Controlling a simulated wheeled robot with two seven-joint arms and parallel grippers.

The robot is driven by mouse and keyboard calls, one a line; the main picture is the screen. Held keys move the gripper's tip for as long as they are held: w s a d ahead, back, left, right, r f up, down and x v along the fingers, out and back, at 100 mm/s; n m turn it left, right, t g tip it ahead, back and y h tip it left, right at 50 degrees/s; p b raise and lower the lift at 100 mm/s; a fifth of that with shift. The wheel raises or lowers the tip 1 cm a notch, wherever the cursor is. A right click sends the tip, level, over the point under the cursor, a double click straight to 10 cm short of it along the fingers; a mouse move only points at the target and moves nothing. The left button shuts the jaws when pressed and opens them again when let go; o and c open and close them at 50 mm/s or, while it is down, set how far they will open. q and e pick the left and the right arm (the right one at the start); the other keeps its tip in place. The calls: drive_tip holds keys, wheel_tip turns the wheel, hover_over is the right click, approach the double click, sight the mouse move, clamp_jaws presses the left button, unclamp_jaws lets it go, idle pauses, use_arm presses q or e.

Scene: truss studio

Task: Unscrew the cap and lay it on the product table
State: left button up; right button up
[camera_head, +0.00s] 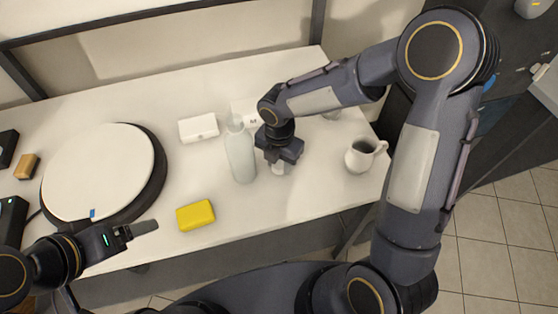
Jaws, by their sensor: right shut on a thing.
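A pale, translucent bottle (241,156) stands upright on the white table (310,200), its narrow neck toward the back. My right gripper (279,163) is just right of the bottle, pointing down and low over the table. It is shut on a small whitish thing (280,169), which looks like the cap; the fingers hide most of it. I cannot tell whether that thing touches the table. My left gripper (142,229) is at the lower left, over the table's front edge, away from the bottle. I cannot tell whether its fingers are apart.
A white round turntable (98,170) with a black rim takes up the left. A mug (362,155) stands near the right edge.

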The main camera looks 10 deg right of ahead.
sight(280, 164)
drive_tip(key=o, duration=0.6)
drive_tip(key=shift+f, duration=0.2)
drive_tip(key=o, duration=0.5)
drive_tip(key=shift+r, duration=0.1)
drive_tip(key=shift+r, duration=0.25)
drive_tip(key=shift+r+p, duration=0.65)
drive_tip(key=shift+r, duration=5.3)
